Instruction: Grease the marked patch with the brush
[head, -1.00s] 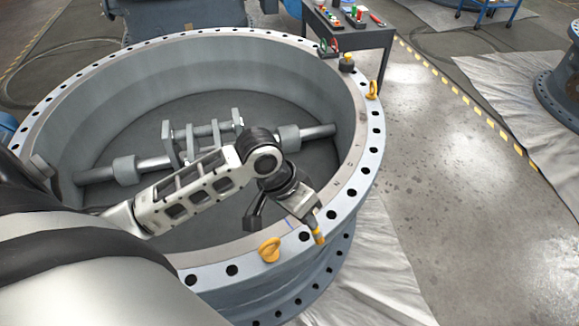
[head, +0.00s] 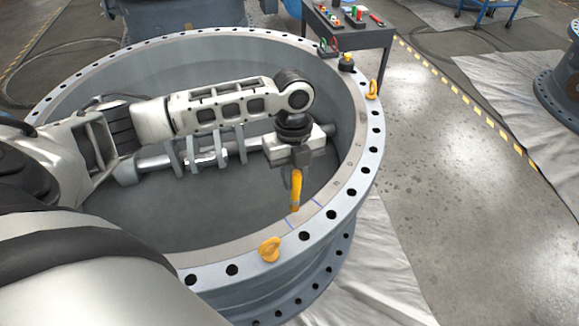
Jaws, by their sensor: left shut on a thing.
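My left gripper (head: 296,166) reaches in from the left over the big ring-shaped valve body and points down. It is shut on the brush (head: 297,187), whose yellow-orange handle shows below the fingers. The brush hangs nearly upright, its lower end at the inner part of the near-right flange. I cannot tell whether it touches. The marked patch (head: 305,213) lies between two short blue lines on the flange face. The brush's lower end is at the patch's inner left side. My right gripper is out of view.
The valve body's flange (head: 215,257) has a ring of bolt holes and yellow lifting eyes (head: 270,249) (head: 371,90). A shaft with brackets (head: 205,150) crosses the inside. A dark cart (head: 350,35) with tools and a small pot (head: 346,63) stand beyond.

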